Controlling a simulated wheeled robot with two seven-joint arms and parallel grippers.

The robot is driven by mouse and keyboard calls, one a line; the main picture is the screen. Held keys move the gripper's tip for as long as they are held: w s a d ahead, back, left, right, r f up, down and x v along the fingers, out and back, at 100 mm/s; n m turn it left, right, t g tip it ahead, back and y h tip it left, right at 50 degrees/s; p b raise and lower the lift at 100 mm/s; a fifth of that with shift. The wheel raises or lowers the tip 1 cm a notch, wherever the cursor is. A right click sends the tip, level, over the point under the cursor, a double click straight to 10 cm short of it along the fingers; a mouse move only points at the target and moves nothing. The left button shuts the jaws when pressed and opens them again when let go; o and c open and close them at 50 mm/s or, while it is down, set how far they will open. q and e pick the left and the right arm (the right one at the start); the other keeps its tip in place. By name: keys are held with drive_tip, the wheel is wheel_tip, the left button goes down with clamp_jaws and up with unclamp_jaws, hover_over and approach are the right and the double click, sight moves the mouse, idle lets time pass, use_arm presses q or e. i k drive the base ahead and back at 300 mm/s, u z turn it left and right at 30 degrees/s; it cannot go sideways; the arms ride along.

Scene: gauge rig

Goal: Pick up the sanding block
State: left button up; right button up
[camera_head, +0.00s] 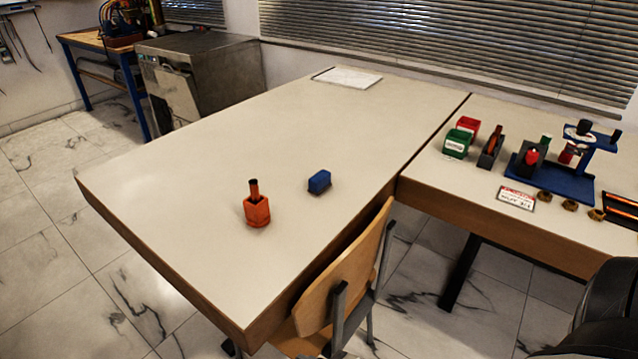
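A small blue block (319,181) with a darker underside lies on the pale table (200,160), right of its middle. It looks like the sanding block. Neither of my grippers shows in the head view. Nothing touches the block, and it is in full sight.
An orange holder (257,210) with a dark-topped tool upright in it stands left of the block. A wooden chair (345,270) is against the table's near right edge. A blue rig (565,180), green bin (457,143) and red bin (467,125) stand on the right table.

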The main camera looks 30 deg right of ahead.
sight(320, 181)
drive_tip(key=u, duration=2.65)
drive_tip(key=k, duration=1.15)
drive_tip(key=z, duration=1.8)
